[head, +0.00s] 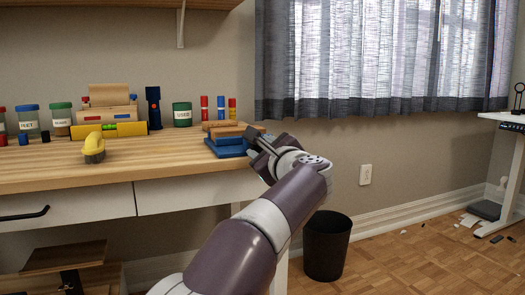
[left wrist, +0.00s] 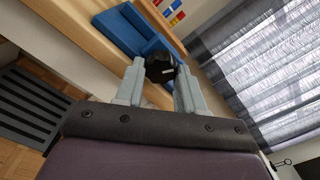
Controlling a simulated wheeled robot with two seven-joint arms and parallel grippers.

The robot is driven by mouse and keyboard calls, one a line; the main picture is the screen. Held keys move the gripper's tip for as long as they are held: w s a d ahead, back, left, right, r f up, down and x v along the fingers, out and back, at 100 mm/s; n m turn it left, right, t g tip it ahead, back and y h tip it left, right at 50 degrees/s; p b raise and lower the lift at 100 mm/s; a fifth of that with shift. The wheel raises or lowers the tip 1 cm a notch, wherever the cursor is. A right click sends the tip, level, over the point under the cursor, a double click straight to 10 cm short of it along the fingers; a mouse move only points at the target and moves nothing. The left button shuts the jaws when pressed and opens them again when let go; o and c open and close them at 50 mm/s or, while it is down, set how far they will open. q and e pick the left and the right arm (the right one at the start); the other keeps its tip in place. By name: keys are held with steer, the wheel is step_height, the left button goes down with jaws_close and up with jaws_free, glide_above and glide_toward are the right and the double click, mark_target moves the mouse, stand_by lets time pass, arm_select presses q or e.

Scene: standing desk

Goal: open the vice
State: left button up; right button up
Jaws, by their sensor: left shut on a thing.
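The blue vice (head: 229,149) sits at the right end of the wooden desk, with a wooden piece (head: 229,130) along its top. Its blue body also shows in the left wrist view (left wrist: 122,32), just beyond my fingers. My left gripper (head: 258,142) is at the right side of the vice, at the desk's edge. In the left wrist view, my left gripper (left wrist: 159,75) is shut on a round black handle end (left wrist: 160,66) in front of the blue body. My fingers and arm hide part of the handle in the head view. My right gripper does not show.
A yellow-handled brush (head: 95,146) lies on the desk (head: 165,166) left of the vice. Jars, a yellow level (head: 131,129) and colored markers stand along the back. A black bin (head: 327,246) stands on the floor below my arm. The desk front between brush and vice is clear.

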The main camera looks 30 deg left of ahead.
arm_select(q)
steer(key=shift+n, duration=1.6)
steer(key=o, duration=1)
steer(key=shift+o, duration=0.2)
steer(key=p+v, duration=0.3)
steer(key=v, duration=0.9)
steer(key=shift+s+d, duration=0.25)
